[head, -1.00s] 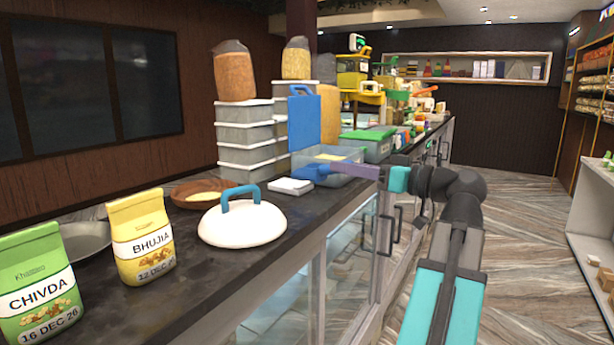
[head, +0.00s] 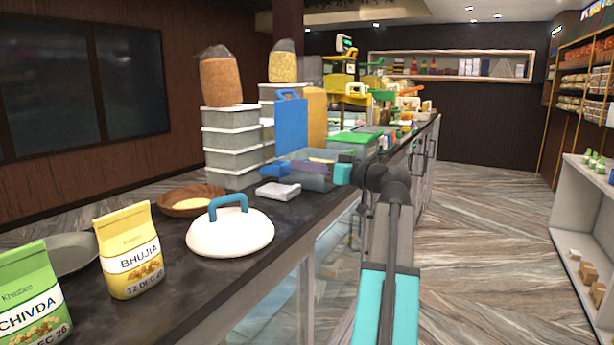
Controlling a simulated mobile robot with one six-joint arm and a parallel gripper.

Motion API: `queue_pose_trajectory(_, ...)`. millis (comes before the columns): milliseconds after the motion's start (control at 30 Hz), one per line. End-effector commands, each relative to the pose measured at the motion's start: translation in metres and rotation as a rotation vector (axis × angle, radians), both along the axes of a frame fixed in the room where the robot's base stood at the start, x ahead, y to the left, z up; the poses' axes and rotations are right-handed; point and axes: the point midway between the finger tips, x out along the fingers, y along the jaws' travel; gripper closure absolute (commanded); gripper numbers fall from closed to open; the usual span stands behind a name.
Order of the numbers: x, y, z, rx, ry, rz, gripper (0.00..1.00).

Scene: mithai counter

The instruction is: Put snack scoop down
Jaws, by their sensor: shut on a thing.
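The snack scoop has a blue bowl (head: 274,170) and a purple handle (head: 307,168). My gripper (head: 330,172), with teal parts, is shut on the handle end. The scoop points left, level or nearly so, in front of the clear tub (head: 322,154) and just above or behind the folded white cloth (head: 278,190). Whether the scoop touches the counter (head: 170,270) or the tub cannot be told. The fingertips are small and partly hidden.
A white lid with a blue handle (head: 230,232), a brown bowl (head: 192,200), a Bhujia packet (head: 128,252) and a Chivda packet (head: 32,300) stand nearer. Stacked grey tubs (head: 231,150) and a blue board (head: 291,125) are behind. Some dark counter is bare in front.

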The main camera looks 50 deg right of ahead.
Motion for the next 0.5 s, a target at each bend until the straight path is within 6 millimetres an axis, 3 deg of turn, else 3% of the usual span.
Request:
queue_pose_trajectory(333, 0.0, 0.001, -0.001, 0.0, 0.0, 0.001, 1.0)
queue_pose_trajectory(500, 0.0, 0.002, -0.011, 0.001, 0.0, 0.001, 1.0)
